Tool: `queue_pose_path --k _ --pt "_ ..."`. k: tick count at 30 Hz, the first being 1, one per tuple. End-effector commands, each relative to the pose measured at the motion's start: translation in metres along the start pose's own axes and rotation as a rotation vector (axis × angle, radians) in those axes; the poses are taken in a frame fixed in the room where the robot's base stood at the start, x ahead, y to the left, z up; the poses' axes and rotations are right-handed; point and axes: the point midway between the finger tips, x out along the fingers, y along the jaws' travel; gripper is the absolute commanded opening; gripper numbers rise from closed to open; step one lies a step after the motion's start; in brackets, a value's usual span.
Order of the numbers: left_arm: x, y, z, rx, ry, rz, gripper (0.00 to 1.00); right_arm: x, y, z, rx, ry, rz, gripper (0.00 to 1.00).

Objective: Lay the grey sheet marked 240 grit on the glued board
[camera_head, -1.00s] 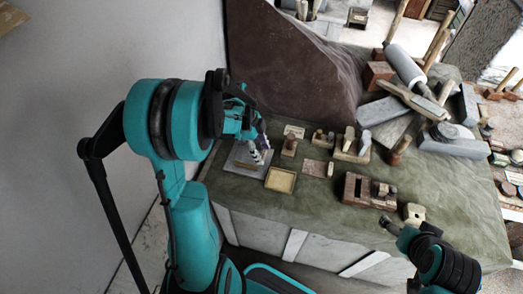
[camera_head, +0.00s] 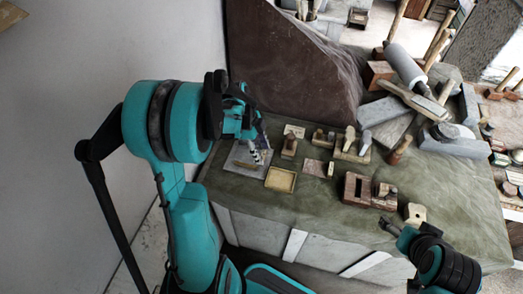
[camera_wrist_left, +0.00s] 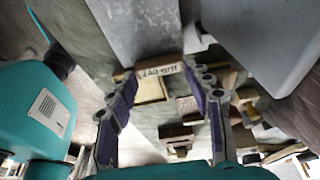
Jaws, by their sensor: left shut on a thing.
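The grey sheet (camera_head: 262,168) is at the left end of the bench in the head view, with a tan wooden strip across it. In the left wrist view the speckled grey sheet (camera_wrist_left: 135,28) runs upward from this strip, whose pale label (camera_wrist_left: 160,70) reads 240 grit upside down. My left gripper (camera_head: 254,155) is shut on the strip, its fingers either side of it. I cannot tell if the sheet is clear of the bench. The yellowish rimmed board (camera_head: 281,179), apparently the glued one, lies just right of it. My right gripper (camera_head: 387,224) is over the bench's front right; its jaws are too small to read.
Wooden blocks and tools, including a brown plane-like block (camera_head: 357,188), stand to the right. Green cloth (camera_head: 330,212) is clear toward the front.

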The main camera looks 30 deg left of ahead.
Motion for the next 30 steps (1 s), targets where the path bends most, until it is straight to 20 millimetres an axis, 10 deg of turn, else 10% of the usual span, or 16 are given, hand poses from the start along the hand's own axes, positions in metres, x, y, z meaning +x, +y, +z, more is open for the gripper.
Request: queue_pose_path --k 30 --pt "0.013 0.000 0.004 0.000 0.000 0.000 0.07 0.010 0.000 0.007 0.000 0.000 0.000 0.82"
